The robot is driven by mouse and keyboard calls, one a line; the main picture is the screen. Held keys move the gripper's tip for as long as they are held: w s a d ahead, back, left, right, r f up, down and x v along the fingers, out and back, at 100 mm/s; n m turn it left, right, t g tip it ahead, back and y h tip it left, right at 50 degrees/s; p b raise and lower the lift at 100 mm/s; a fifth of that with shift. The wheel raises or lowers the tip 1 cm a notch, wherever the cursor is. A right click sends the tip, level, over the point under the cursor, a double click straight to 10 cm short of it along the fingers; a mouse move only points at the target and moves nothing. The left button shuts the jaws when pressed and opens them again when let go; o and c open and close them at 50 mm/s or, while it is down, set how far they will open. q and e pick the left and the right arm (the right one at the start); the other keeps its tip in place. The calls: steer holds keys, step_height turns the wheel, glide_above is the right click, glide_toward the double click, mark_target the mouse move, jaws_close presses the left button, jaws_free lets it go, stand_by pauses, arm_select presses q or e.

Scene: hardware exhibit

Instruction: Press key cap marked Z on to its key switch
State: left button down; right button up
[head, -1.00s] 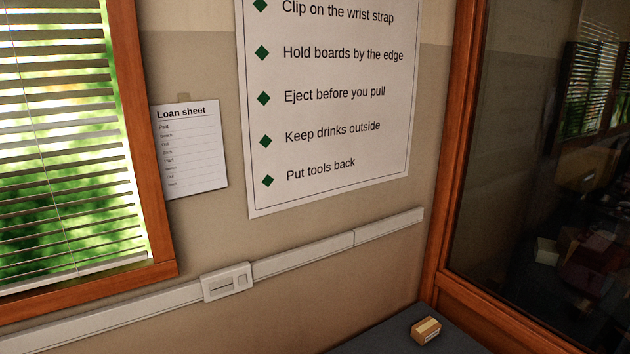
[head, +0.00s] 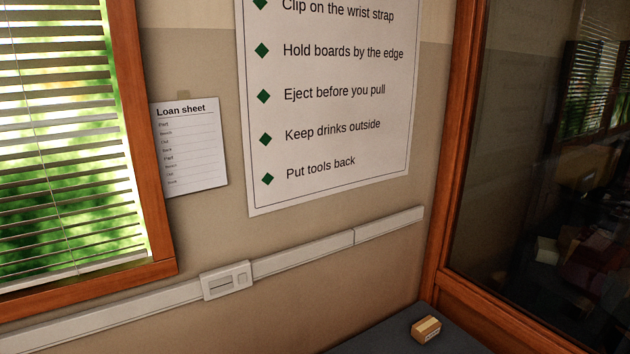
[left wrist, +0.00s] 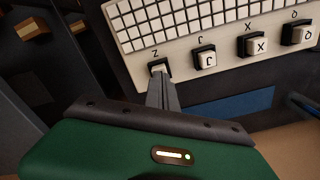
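The left wrist view shows a pale board (left wrist: 128,45) with a row of switch positions labelled Z, C, X and one more at the right. At the Z position a small pale key cap (left wrist: 158,68) sits in a dark socket; its top face and any letter are mostly covered. My left gripper (left wrist: 161,80) has its two grey fingers together, the tips at this cap, touching or nearly so. I cannot tell whether the cap is between the fingers or just beyond them. The head view shows neither gripper nor the board.
Caps sit at the C (left wrist: 205,58), X (left wrist: 256,46) and rightmost (left wrist: 299,34) positions. A blue strip (left wrist: 240,104) lies below the board. In the head view a small cardboard box (head: 426,329) sits on a dark surface beside a wood-framed glass pane (head: 540,180).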

arm_select(q)
steer(key=shift+f+b, duration=0.45)
steer(key=shift+f, duration=0.25)
steer(key=shift+r, duration=0.1)
steer(key=shift+r+p, duration=2.85)
steer(key=shift+r, duration=0.65)
steer(key=s+d+r+t+b, duration=0.2)
steer(key=s+d+r+b, duration=0.5)
steer(key=s+r+b, duration=0.1)
steer(key=shift+s+d+r+t, duration=0.3)
steer(key=shift+s+r, duration=0.45)
steer(key=shift+r, duration=0.2)
steer(key=shift+w+a, duration=0.1)
steer(key=shift+a, duration=0.05)
